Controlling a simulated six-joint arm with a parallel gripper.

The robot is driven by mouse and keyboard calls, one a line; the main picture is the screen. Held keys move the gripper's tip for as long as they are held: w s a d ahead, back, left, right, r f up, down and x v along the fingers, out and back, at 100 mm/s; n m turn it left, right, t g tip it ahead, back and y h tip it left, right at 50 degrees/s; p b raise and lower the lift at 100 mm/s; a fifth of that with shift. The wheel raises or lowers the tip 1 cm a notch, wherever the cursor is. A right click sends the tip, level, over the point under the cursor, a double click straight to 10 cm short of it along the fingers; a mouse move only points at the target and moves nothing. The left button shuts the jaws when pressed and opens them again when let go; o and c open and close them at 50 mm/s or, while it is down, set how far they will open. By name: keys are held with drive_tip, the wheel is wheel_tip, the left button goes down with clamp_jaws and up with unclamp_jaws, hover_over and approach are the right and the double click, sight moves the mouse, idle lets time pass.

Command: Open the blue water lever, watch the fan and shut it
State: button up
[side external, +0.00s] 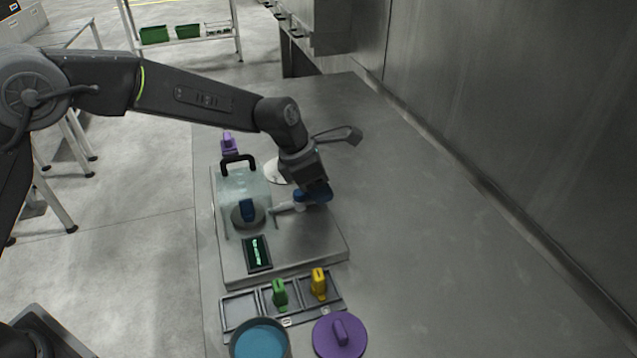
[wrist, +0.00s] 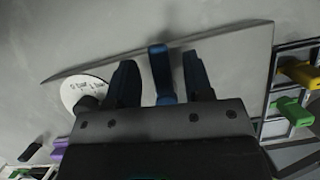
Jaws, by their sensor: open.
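The blue water lever (side external: 322,197) sits at the end of a pale pipe (side external: 286,208) on the right of the grey base plate. My gripper (side external: 317,190) is down at the lever, partly covering it. In the wrist view the blue lever (wrist: 161,72) stands between my two dark fingers (wrist: 159,60), with gaps on both sides. The gripper is open and not clamped on it. I cannot make out the fan.
A small screen (side external: 257,254) shows green marks. A tray (side external: 240,308) holds green (side external: 280,293) and yellow (side external: 319,284) pieces. A blue-topped pot (side external: 260,342) and purple lid (side external: 340,336) stand in front. A white printed disc (wrist: 85,94) lies nearby. The table's right is clear.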

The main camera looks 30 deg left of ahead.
drive_tip(key=shift+c, duration=0.4)
clamp_jaws()
drive_tip(key=m, duration=0.1)
drive_tip(key=s+m+g, duration=0.1)
drive_tip(key=m, duration=0.2)
drive_tip(key=shift+s+d+h, duration=0.15)
drive_tip(key=shift+d+h, duration=0.2)
drive_tip(key=shift+h, duration=0.05)
drive_tip(key=m+g, duration=0.1)
drive_tip(key=m, duration=0.1)
drive_tip(key=s+m+g, duration=0.1)
drive_tip(key=m, duration=0.1)
drive_tip(key=shift+s+d, duration=0.1)
drive_tip(key=m, duration=0.1)
drive_tip(key=s+m+g, duration=0.1)
drive_tip(key=m, duration=0.2)
drive_tip(key=shift+s+m+g, duration=0.25)
drive_tip(key=shift+m+g, duration=0.05)
drive_tip(key=shift+s+a+m+g+y, duration=0.2)
drive_tip(key=shift+m+g, duration=0.05)
drive_tip(key=shift+m, duration=0.45)
drive_tip(key=shift+s+a+m+g+y, duration=0.15)
drive_tip(key=shift+a+m+g+y, duration=0.05)
drive_tip(key=shift+m, duration=0.5)
drive_tip(key=shift+s+a+m+g+y, duration=0.2)
drive_tip(key=shift+m+g, duration=0.05)
drive_tip(key=shift+m, duration=0.45)
